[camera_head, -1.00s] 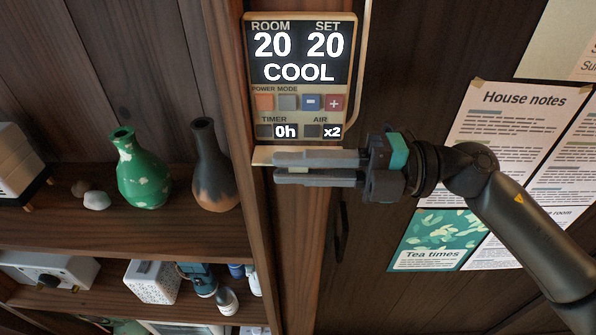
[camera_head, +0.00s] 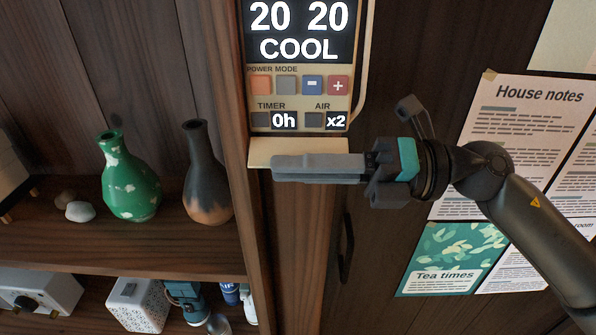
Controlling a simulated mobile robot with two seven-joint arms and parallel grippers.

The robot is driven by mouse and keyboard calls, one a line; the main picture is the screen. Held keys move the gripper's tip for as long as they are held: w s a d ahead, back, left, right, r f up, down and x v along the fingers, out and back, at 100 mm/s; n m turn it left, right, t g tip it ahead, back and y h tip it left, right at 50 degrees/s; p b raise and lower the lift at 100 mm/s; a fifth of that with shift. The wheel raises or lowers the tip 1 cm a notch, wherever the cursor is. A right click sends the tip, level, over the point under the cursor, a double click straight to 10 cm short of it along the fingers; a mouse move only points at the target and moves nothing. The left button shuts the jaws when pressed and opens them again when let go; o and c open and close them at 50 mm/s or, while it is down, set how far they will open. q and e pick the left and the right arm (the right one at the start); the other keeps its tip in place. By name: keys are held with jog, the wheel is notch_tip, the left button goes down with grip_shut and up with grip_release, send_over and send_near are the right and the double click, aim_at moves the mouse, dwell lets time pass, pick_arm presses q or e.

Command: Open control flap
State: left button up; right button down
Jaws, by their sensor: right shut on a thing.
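The control panel (camera_head: 300,85) is a cream wall unit on a wooden post, reading 20, 20 and COOL, its top cut off by the frame. Its POWER, MODE, minus and plus buttons show, with TIMER 0h and AIR x2 below. The cream control flap (camera_head: 292,150) sticks out along the panel's bottom edge, folded down, with the buttons uncovered. My right gripper (camera_head: 278,168) reaches in from the right, its fingers shut on the flap's near edge and hiding part of it. My left gripper is not in view.
Shelves at the left hold a green vase (camera_head: 130,185), a dark vase (camera_head: 205,180), and a white box (camera_head: 138,305). House notes (camera_head: 520,130) and a Tea times sheet (camera_head: 450,258) hang at the right. A dark handle (camera_head: 346,250) is below the gripper.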

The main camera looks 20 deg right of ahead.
dwell(0.3)
jog(key=c, duration=0.8)
grip_release()
jog(key=shift+c, duration=0.2)
jog(key=shift+d, duration=0.2)
jog(key=shift+s+d, duration=0.1)
jog(key=shift+d, duration=0.15)
jog(key=b+v, duration=0.2)
jog(key=v, duration=1.2)
jog(key=shift+d+b, duration=0.2)
jog(key=shift+b, duration=0.2)
